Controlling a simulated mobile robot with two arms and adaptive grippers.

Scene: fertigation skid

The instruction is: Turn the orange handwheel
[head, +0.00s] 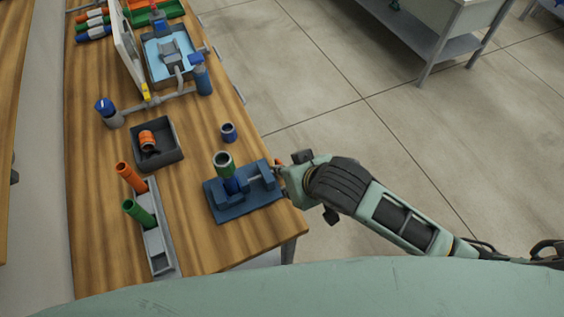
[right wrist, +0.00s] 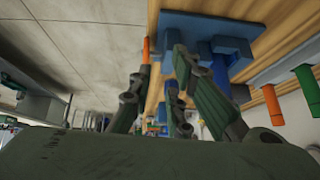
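A small piece of the orange handwheel (head: 279,161) shows at the vise's right end, mostly hidden by my right gripper (head: 284,174). In the right wrist view the handwheel (right wrist: 146,50) is a narrow orange strip seen edge-on beside the blue vise (right wrist: 212,40). My right gripper's fingers (right wrist: 158,82) are spread apart close to the wheel; I cannot tell whether they touch it. My left gripper is not in view.
A grey rack (head: 157,240) with an orange and a green tube stands left of the vise. A dark bin (head: 158,145) holds an orange part. Open floor (head: 330,90) lies right of the table.

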